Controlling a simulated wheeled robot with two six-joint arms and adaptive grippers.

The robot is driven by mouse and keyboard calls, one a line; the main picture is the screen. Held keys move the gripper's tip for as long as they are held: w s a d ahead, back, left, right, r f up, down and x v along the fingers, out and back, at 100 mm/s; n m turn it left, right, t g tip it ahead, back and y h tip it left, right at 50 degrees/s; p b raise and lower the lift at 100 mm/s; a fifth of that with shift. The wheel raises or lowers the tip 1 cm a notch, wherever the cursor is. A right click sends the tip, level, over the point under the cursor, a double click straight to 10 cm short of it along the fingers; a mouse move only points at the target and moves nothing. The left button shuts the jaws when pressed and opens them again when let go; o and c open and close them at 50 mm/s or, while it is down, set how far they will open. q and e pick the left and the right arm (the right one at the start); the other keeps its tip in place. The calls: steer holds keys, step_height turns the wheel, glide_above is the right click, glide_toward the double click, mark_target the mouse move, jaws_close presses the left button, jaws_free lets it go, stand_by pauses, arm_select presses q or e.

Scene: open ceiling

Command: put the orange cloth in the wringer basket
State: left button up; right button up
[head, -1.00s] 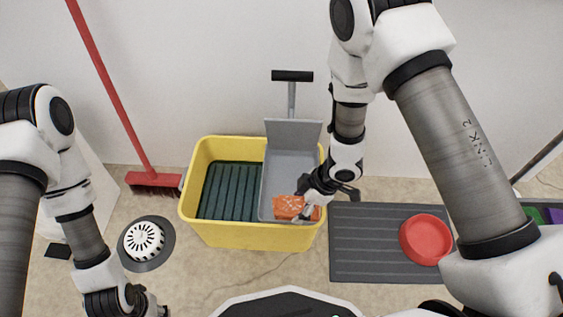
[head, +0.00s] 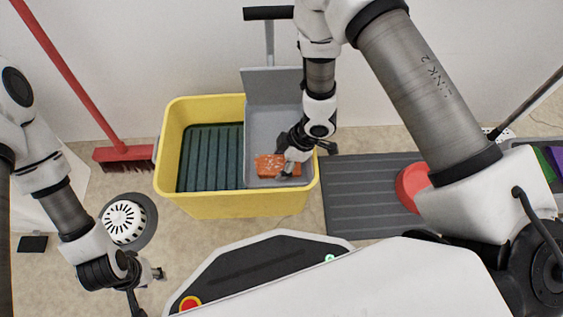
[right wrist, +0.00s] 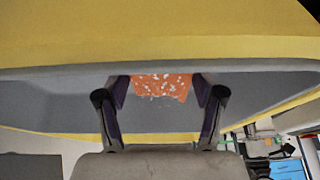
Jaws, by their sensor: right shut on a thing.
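The orange cloth (head: 274,167), speckled white, is inside the grey wringer basket (head: 259,128), near its front end. The basket sits in the right part of a yellow bucket (head: 235,206). My right gripper (head: 290,161) reaches down into the basket and is shut on the cloth. In the right wrist view, the cloth (right wrist: 162,87) shows between my two dark fingers, with the grey basket wall behind. Whether the cloth rests on the basket floor cannot be told. My left gripper (head: 146,285) is empty, its fingers apart, low over the floor left of the bucket.
A round drain with a white cap (head: 125,221) lies left of the bucket. A red broom (head: 125,153) leans behind it. A dark grey mat (head: 365,180) with a red bowl (head: 409,187) lies to the right. The basket's black-handled lever (head: 269,14) stands up at the back.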

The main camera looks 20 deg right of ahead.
steer(key=shift+f, duration=0.1)
steer(key=o, duration=1.2)
steer(key=p+v, duration=0.7)
steer(key=v, duration=0.5)
